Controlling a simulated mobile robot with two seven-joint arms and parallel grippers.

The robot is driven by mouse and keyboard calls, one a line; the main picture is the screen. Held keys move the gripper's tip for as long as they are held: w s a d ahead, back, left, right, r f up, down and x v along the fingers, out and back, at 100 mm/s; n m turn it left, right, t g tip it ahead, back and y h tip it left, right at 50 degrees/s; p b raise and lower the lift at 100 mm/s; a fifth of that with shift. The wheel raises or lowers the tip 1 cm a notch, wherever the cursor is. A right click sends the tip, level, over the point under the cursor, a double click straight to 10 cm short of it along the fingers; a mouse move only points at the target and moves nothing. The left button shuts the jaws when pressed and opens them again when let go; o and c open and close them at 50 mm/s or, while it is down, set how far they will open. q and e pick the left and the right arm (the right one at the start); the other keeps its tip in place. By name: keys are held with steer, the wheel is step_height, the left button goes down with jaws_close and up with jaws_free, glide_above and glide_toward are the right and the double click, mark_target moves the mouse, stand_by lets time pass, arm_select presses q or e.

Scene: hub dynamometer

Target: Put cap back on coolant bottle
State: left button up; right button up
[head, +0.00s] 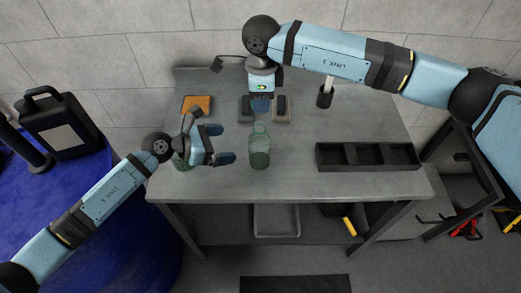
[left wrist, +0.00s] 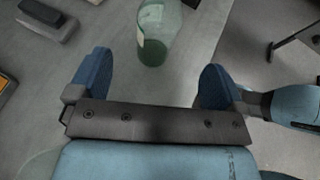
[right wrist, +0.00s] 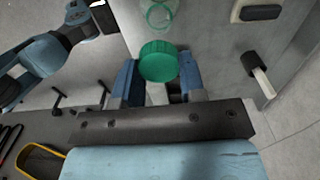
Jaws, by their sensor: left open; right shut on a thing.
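A translucent green bottle (head: 260,150) stands upright on the grey workbench, with no cap visible on its neck. It also shows ahead of my left fingers in the left wrist view (left wrist: 154,45) and at the top of the right wrist view (right wrist: 158,14). My left gripper (head: 220,145) is open, just left of the bottle, its fingers pointing towards it and apart from it. My right gripper (head: 261,106) is shut on the ribbed green cap (right wrist: 159,62), behind the bottle in the head view. The cap is hidden in the head view.
A black compartment tray (head: 367,157) lies at the bench's right. Two dark-topped blocks flank my right gripper, one at its right (head: 281,108). A black cylinder with a pale handle (head: 324,96) and an orange-topped item (head: 196,104) stand nearby. Another green object (head: 181,162) is partly behind my left arm.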

mark_target(259, 142)
arm_select(q)
steer(key=x, duration=1.2)
arm_select(e)
steer(key=shift+d, duration=0.1)
arm_select(q)
steer(key=c, duration=1.4)
steer(key=shift+o, duration=0.2)
arm_select(e)
steer(key=shift+f, duration=2.5)
steer(key=shift+f, duration=0.9)
steer(key=shift+f, duration=0.5)
arm_select(q)
jaws_close()
arm_select(e)
steer(key=m, duration=0.6)
steer(key=shift+s+m, duration=0.15)
steer(key=shift+m, duration=0.15)
